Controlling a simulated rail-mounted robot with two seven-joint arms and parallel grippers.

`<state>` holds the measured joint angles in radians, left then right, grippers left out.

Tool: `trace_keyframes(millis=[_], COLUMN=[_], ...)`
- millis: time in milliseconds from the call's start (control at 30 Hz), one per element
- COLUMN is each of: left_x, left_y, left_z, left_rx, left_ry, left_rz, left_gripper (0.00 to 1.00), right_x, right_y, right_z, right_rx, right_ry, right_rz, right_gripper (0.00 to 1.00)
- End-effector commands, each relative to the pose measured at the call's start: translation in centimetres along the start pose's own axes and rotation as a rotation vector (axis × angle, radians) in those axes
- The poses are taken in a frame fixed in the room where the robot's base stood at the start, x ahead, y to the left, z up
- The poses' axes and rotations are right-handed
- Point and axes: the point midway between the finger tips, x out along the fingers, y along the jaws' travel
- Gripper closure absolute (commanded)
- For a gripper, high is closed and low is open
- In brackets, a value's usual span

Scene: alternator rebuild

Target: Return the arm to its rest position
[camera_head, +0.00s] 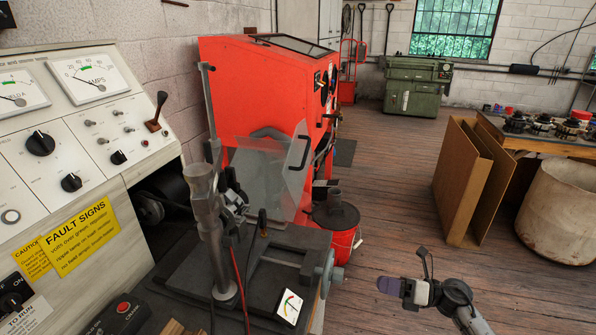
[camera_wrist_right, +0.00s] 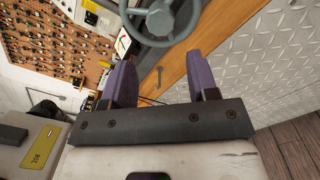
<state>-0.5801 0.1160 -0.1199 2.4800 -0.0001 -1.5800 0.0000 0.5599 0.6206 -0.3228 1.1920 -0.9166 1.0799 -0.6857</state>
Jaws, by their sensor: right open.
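My right gripper (camera_head: 395,287) is in the lower right of the head view, held over the wooden floor to the right of the test bench. In the right wrist view its two purple fingers (camera_wrist_right: 160,62) stand well apart, with nothing between them. It touches nothing that I can see. My left gripper cannot be made out in either view.
A grey bench fixture (camera_head: 240,255) with a handwheel (camera_head: 327,275) stands left of my right gripper; the wheel (camera_wrist_right: 160,18) tops the wrist view. Behind are a red cabinet (camera_head: 255,90) and red bucket (camera_head: 340,240). Cardboard (camera_head: 462,180) and a bin (camera_head: 555,210) stand right.

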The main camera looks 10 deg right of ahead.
Motion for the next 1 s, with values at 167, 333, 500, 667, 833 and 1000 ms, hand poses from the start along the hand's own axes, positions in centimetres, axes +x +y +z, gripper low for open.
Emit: trace_keyframes(millis=[167,333,500,667,833,1000], left_x=[0.0,0.0,0.0,0.0,0.0,-0.4], left_y=[0.1,0.1,0.0,-0.2,-0.3,-0.3], left_z=[0.0,0.0,0.0,0.0,0.1,-0.1], left_rx=[-0.004,-0.003,0.0,0.005,0.009,0.009], left_ry=[0.001,0.001,0.0,-0.001,-0.001,-0.001], left_rz=[0.003,0.002,0.0,-0.004,-0.007,-0.007], left_gripper=[0.57,0.57,0.57,0.57,0.57,0.57], right_x=[-0.2,-1.9,-3.9,-6.0,-7.3,-7.0], right_y=[-1.5,-4.2,-4.1,-2.2,0.9,4.1], right_z=[1.9,6.6,11.3,14.6,15.8,12.9], right_rx=[0.106,0.264,0.422,0.59,0.821,1.131], right_ry=[-0.125,-0.452,-0.811,-1.131,-1.426,-1.643], right_rz=[-0.089,-0.227,-0.275,-0.256,-0.191,-0.162], right_gripper=[0.46,0.46,0.46,0.46,0.46,0.46])
